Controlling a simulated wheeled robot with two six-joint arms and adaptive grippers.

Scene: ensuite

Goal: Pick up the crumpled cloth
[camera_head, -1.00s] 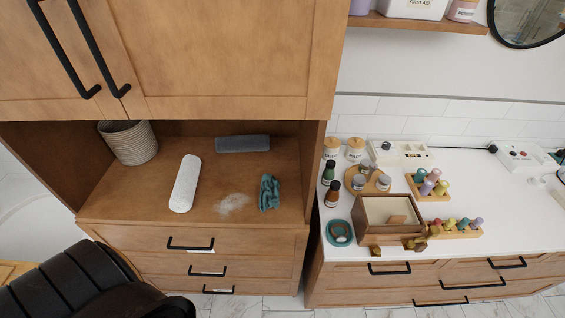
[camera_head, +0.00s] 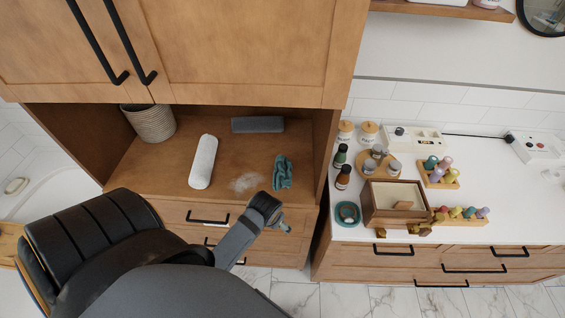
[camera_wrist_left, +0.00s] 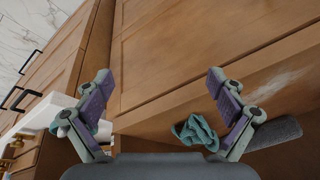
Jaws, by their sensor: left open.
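The crumpled cloth (camera_head: 282,172) is teal and lies on the wooden shelf of the cabinet niche, near its right side. In the left wrist view the cloth (camera_wrist_left: 196,132) shows at the lower middle right, beside the right-hand finger and beyond the jaws. My left gripper (camera_head: 284,226) is in front of the shelf's front edge, below the cloth in the head view, and apart from it. In the left wrist view my left gripper (camera_wrist_left: 160,85) has its two fingers wide apart with nothing between them. My right gripper is not in view.
On the shelf are a white roll (camera_head: 203,161), a grey folded item (camera_head: 258,125), a woven basket (camera_head: 150,122) and a pale powdery patch (camera_head: 246,182). Upper cabinet doors (camera_head: 240,50) overhang the niche. The counter (camera_head: 470,150) at right holds bottles and a wooden box (camera_head: 372,203).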

